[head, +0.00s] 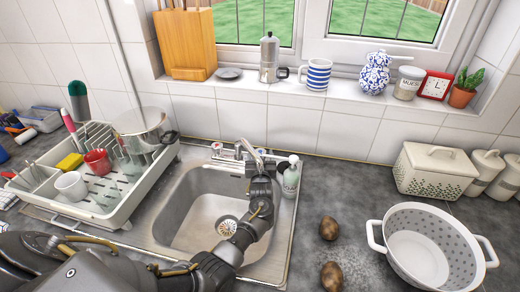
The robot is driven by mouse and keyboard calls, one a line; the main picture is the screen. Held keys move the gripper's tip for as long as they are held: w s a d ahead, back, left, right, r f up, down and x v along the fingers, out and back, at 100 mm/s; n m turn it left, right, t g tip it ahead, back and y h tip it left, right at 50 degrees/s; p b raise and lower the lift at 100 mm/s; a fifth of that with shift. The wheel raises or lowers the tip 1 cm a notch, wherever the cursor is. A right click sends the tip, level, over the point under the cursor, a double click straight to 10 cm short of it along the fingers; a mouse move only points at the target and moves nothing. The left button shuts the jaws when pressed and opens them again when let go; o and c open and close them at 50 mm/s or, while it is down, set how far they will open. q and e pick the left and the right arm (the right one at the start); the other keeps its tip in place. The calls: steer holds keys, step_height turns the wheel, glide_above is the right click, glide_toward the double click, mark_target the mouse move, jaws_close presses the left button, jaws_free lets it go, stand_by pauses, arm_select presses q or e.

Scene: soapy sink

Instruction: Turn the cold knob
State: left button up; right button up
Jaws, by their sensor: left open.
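The chrome tap (249,149) stands at the back edge of the steel sink (190,207). A small knob with a reddish mark (216,147) is left of the spout. The cold knob cannot be made out clearly; the right side of the tap is partly hidden by my gripper. My left arm crosses the sink from the lower left, and my left gripper (257,169) is at the right side of the tap, just left of the soap bottle. It is open, its fingers small in view. I cannot tell whether it touches the tap. My right gripper is not in view.
A soap bottle (291,178) stands close to the right of my left gripper. A dish rack (133,200) with cups and a pot is left of the sink. Two potatoes (329,228) and a white colander (376,233) are on the right counter. The window sill above holds several items.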

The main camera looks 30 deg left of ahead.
arm_select(q)
steer(key=p+v, duration=0.4)
steer(key=v, duration=0.4)
steer(key=shift+s, duration=0.25)
steer(key=shift+f, duration=0.1)
